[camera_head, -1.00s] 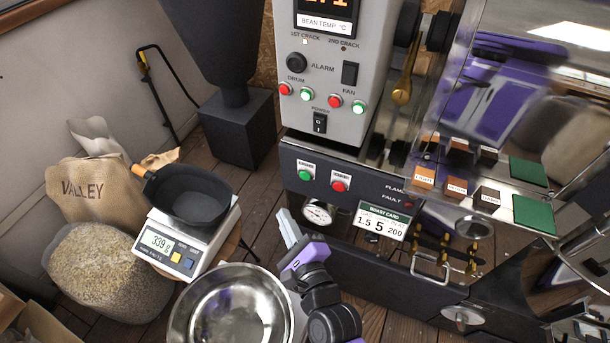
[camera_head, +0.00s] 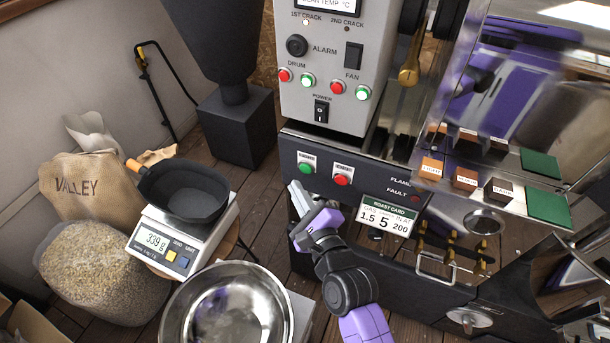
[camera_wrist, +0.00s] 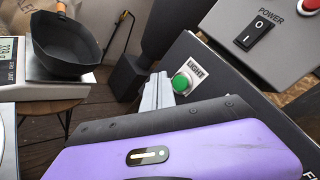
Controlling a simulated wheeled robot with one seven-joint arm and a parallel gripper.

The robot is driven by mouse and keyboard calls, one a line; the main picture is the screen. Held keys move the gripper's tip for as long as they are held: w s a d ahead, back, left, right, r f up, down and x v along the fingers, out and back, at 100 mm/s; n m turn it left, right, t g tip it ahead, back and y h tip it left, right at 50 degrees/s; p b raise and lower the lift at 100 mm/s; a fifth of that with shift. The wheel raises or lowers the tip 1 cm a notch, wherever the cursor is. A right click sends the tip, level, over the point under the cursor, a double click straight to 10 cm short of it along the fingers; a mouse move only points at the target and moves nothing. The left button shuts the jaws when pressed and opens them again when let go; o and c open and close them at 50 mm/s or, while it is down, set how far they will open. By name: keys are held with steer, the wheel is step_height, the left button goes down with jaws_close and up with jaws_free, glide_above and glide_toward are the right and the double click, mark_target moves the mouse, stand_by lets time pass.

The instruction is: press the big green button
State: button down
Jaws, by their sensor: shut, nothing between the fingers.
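A large green button (camera_head: 306,167) sits on the dark lower panel of the roaster, left of a red button (camera_head: 342,179). It also shows in the wrist view as a green dome (camera_wrist: 181,83) in a silver ring, beside a label. My gripper (camera_head: 296,187) is shut and empty, its fingertips just below and left of the green button in the head view. In the wrist view the fingertips (camera_wrist: 157,77) are just left of the button. I cannot tell whether they touch the panel.
The grey control box (camera_head: 330,110) above has small red and green buttons and a black power switch (camera_head: 321,111). A roast card (camera_head: 387,217) hangs right of my gripper. A steel bowl (camera_head: 180,318) and a scale (camera_head: 170,250) bearing a black pan (camera_head: 190,192) stand to the left.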

mark_target(295, 164)
steer(key=shift+w+d+b, duration=0.15)
steer(key=shift+w+d, duration=0.05)
steer(key=shift+w, duration=0.35)
steer(key=shift+w+d+b, duration=0.15)
steer(key=shift+w+d, duration=0.05)
steer(key=shift+w, duration=0.3)
steer(key=shift+w, duration=0.1)
stand_by(1.3)
steer(key=shift+w+d, duration=0.1)
steer(key=shift+w, duration=0.2)
steer(key=shift+w+d, duration=0.15)
steer(key=shift+w, duration=0.25)
stand_by(0.7)
steer(key=shift+s, duration=0.1)
steer(key=shift+s+a+p, duration=0.25)
steer(key=shift+s+p, duration=0.2)
steer(key=shift+s, duration=0.25)
steer(key=shift+s+a+p, duration=0.3)
steer(key=shift+s+p, duration=0.25)
steer(key=shift+s, duration=0.25)
steer(key=shift+s+a+p, duration=0.25)
steer(key=shift+s+p, duration=0.25)
steer(key=shift+s, duration=0.25)
steer(key=shift+s+a+p, duration=0.3)
steer(key=shift+s+p, duration=0.25)
steer(key=shift+s, duration=0.25)
